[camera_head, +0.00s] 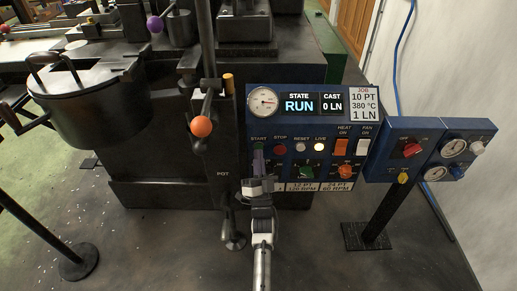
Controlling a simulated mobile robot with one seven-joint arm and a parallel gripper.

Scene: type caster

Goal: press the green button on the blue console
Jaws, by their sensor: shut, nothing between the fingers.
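The blue console (327,122) stands at centre right, with a gauge, a display reading "STATE RUN" and "CAST 0 LN", and a row of controls. A red "STOP" button (280,150) is just to the right.
On the console's lower part are a green knob (306,172) and an orange knob (345,171). An orange ball handle (201,126) sits left of the console. A second blue panel (430,149) stands on a post at right. A lidded pot (88,105) is at left.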

